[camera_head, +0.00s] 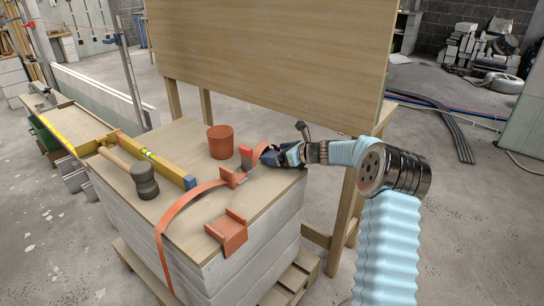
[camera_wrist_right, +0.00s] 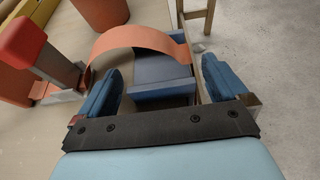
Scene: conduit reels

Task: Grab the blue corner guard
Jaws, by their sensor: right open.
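The blue corner guard (camera_wrist_right: 160,72) lies at the edge of the wooden top, between the two fingers of my right gripper (camera_wrist_right: 161,80) in the right wrist view. The fingers stand apart on either side of it, and a gap shows beside each. An orange strap (camera_wrist_right: 130,38) arches over to its far side. In the head view my right gripper (camera_head: 280,155) is at the right edge of the top and hides most of the guard. My left gripper is not in view.
An orange corner guard (camera_head: 228,232) sits at the front edge. A red-handled buckle (camera_head: 245,158) on the strap, an orange cup (camera_head: 221,142), a mallet (camera_head: 144,185) and a yellow level (camera_head: 160,165) are on the top. A wooden board (camera_head: 265,60) stands behind.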

